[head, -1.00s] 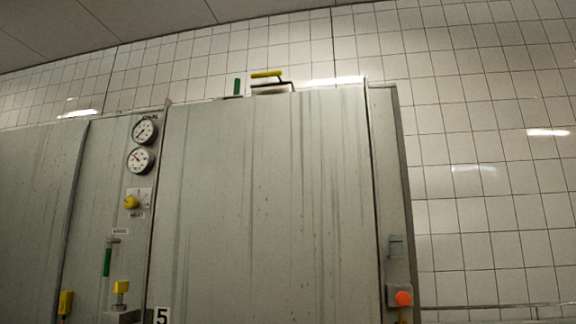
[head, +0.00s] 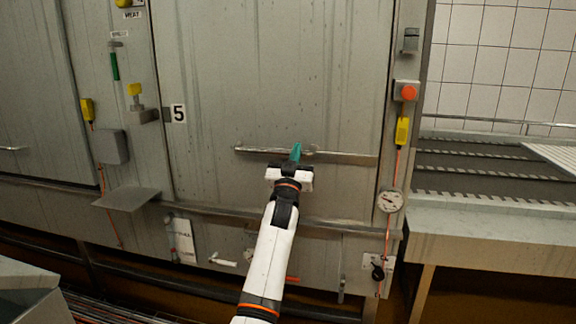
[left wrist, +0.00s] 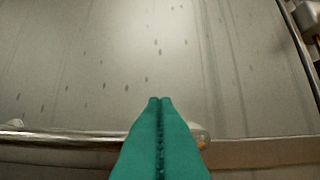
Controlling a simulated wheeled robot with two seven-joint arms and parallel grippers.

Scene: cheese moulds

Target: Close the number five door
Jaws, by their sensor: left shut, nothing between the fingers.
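My right gripper is not in view.
Right of the door is a post with an orange button (head: 406,92), a yellow pendant (head: 402,131) and a gauge (head: 389,200). A metal table (head: 490,235) stands at the right. A small shelf (head: 126,196) juts out at the left.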

